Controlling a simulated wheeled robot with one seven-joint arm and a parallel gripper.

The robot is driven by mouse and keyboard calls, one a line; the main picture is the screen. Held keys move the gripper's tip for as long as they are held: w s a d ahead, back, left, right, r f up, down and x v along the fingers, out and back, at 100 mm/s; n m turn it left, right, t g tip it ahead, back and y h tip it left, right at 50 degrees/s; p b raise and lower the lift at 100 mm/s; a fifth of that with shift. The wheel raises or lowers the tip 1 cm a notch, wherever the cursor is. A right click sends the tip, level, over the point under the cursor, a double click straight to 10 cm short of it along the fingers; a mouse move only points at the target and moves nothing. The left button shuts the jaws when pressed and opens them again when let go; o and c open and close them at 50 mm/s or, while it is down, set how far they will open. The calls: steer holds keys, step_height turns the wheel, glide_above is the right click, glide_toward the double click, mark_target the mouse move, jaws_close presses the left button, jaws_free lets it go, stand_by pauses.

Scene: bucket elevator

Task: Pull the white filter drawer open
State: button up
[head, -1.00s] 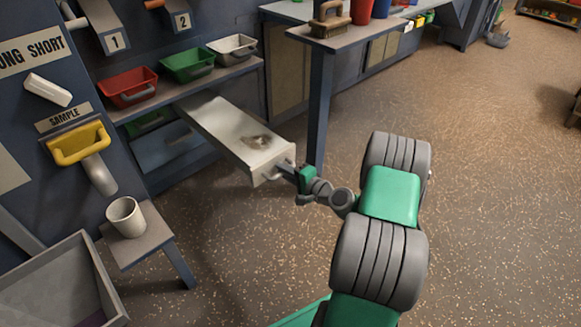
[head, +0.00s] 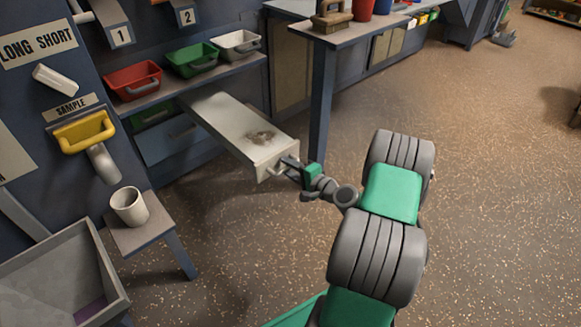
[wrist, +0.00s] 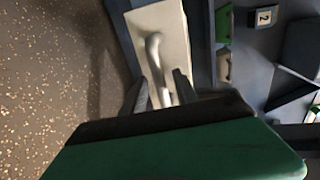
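The white filter drawer (head: 228,125) stands far out from the blue cabinet, below the shelf of bins. A dark grey patch (head: 262,137) lies on its top side near the front. Its front also shows in the wrist view (wrist: 172,22), with a pale bar handle (wrist: 155,50). My gripper (head: 285,167) is at the drawer front. Its fingers are spread apart, and in the wrist view my gripper (wrist: 160,80) has the handle's end between them, with a gap visible. Whether either finger touches the handle is hard to tell.
A blue table leg (head: 320,105) stands just right of the drawer front. A small stand with a white cup (head: 130,206) and a grey bin (head: 60,275) are at lower left. Red (head: 133,81), green (head: 192,61) and white bins sit above. Open floor lies to the right.

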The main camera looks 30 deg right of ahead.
steer(key=p+v, duration=0.2)
steer(key=v, duration=0.5)
steer(key=shift+s, duration=0.35)
steer(key=shift+r, duration=0.15)
